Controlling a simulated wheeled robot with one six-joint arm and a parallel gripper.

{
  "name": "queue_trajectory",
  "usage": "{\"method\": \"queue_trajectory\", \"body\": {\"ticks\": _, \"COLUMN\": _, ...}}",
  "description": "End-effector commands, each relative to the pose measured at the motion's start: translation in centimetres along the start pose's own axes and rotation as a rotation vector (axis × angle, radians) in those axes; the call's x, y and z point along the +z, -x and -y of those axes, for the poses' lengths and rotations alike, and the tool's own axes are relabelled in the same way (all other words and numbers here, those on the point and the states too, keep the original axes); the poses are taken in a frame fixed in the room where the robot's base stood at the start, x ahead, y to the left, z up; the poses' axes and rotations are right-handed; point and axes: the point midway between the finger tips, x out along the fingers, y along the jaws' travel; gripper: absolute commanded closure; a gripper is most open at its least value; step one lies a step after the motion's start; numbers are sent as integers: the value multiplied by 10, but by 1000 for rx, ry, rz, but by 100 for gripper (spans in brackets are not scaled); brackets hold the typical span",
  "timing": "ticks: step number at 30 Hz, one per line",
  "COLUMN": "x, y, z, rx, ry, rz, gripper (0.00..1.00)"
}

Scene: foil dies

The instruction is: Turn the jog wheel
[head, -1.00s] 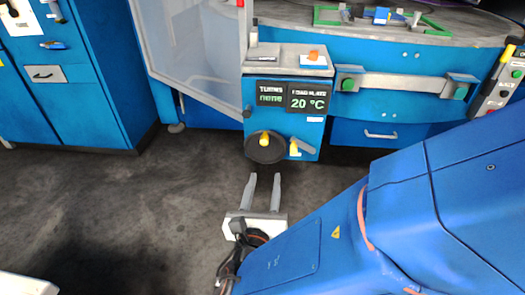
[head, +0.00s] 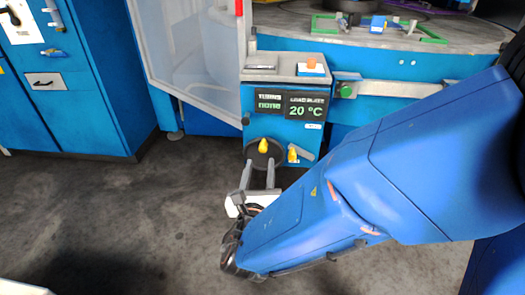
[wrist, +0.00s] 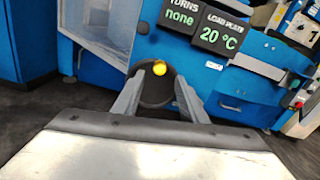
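The jog wheel (head: 257,160) is a dark round disc low on the front of the blue machine cabinet, with a yellow knob (head: 263,145) near its top. In the wrist view the wheel (wrist: 155,94) shows between my fingers, with the yellow knob (wrist: 160,68) at its upper part. My gripper (head: 259,168) is open, its two grey fingers pointing at the wheel's lower part. It also shows in the wrist view (wrist: 159,92). The fingers overlap the wheel's edge in the head view; I cannot tell whether they touch it. Nothing is held.
A yellow-handled lever (head: 293,154) sits just right of the wheel. Above are a display (head: 270,101) reading turns "none" and a load plate display (head: 307,106) reading 20 °C. A clear door panel (head: 195,50) stands at the left. The floor at the left is free.

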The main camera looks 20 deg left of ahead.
Motion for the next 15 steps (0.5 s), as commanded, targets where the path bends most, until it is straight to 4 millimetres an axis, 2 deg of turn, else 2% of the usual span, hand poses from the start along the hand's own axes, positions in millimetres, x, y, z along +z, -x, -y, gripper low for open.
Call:
{"method": "queue_trajectory", "body": {"ticks": 9, "x": 0, "y": -48, "z": 1, "rx": -2, "ry": 0, "rz": -1, "gripper": 61}}
{"method": "queue_trajectory", "body": {"ticks": 15, "x": 0, "y": -69, "z": 0, "rx": -1, "ry": 0, "rz": -1, "gripper": 61}}
